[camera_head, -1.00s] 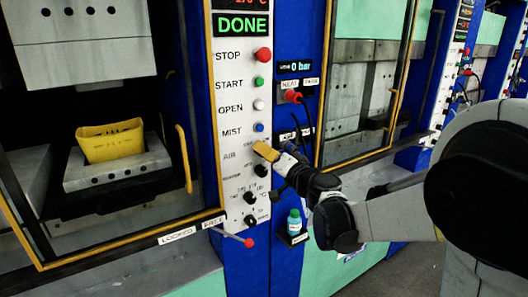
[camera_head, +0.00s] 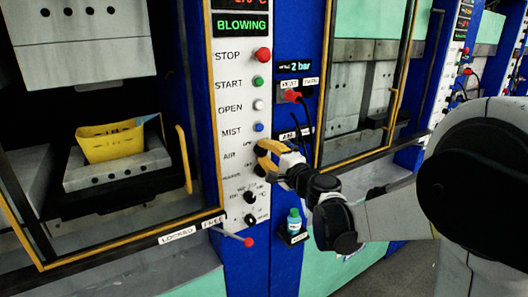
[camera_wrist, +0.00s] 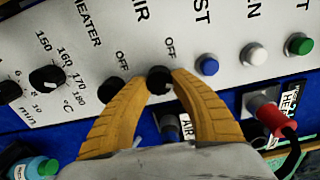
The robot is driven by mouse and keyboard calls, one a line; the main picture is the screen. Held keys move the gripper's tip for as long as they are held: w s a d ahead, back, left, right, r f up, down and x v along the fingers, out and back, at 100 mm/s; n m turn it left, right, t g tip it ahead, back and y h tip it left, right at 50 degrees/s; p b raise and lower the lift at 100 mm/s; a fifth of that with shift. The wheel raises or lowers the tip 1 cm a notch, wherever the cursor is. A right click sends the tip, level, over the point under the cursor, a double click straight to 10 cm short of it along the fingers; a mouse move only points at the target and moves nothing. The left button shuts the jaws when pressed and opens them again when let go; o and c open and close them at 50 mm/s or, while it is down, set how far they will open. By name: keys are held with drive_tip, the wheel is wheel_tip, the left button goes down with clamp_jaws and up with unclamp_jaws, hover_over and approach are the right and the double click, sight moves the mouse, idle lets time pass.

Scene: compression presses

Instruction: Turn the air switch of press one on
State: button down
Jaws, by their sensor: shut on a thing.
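The air switch (camera_wrist: 159,79) is a black knob on the white control panel (camera_head: 233,100) of the press, beside an OFF label. My gripper (camera_wrist: 162,74) has its two yellow fingers on either side of this knob and is shut on it. In the head view my gripper (camera_head: 262,157) is at the AIR row, and its fingers hide most of the knob there. The display (camera_head: 241,25) reads BLOWING in green.
The heater knob (camera_wrist: 110,88) is close beside my left finger in the wrist view. Blue, white and green buttons line the panel. A red plug (camera_wrist: 272,117) with a cable and a small teal bottle (camera_head: 294,222) are nearby. A yellow mould (camera_head: 110,142) sits inside the press.

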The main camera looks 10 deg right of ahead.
drive_tip(key=shift+m, duration=1.1)
drive_tip(key=c, duration=1.1)
unclamp_jaws()
drive_tip(key=v, duration=1.2)
